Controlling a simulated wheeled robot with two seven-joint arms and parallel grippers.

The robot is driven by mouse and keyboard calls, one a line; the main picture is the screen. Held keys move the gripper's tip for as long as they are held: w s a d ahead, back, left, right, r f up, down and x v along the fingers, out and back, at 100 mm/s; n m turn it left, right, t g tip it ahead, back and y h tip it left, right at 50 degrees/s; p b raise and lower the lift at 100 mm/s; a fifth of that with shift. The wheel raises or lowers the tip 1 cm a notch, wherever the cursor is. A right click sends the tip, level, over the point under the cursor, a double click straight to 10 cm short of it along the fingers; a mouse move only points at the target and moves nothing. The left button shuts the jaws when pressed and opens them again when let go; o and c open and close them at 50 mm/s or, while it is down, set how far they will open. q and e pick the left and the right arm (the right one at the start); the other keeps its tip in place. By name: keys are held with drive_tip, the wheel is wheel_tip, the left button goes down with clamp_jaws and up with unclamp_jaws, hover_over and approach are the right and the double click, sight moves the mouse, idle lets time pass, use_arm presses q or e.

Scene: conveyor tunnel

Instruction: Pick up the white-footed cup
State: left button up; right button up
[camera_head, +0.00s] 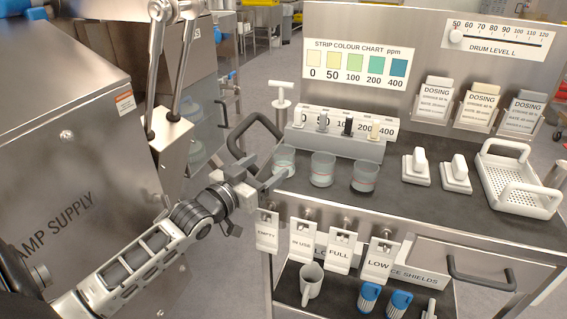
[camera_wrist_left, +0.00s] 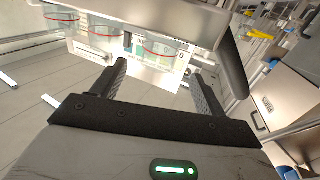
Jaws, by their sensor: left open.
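Three clear cups with a red line stand in a row on the dark cart top: a left cup (camera_head: 284,159), a middle cup (camera_head: 322,170) and a right cup (camera_head: 364,178). I cannot tell a white foot on any of them. My left gripper (camera_head: 267,174) is open at the cart's front left edge, close to the left cup and partly in front of it. In the left wrist view the open fingers (camera_wrist_left: 162,80) are empty, and the nearest cup (camera_wrist_left: 160,46) is beyond their tips. My right gripper is not in view.
A grey strip holder (camera_head: 340,143) stands behind the cups. A black handle (camera_head: 238,134) rises at the cart's left end. Hanging tags (camera_head: 303,240) line the front edge. A white mug (camera_head: 311,284) is on the lower shelf. White blocks and a basket (camera_head: 520,180) are to the right.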

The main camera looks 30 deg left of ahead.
sight(276, 159)
use_arm(q)
drive_tip(key=shift+w+d+r, duration=0.1)
drive_tip(key=shift+w+d, duration=0.05)
drive_tip(key=shift+w, duration=1.2)
drive_tip(key=shift+w+d, duration=0.15)
drive_tip(key=shift+w, duration=1.2)
drive_tip(key=c, duration=1)
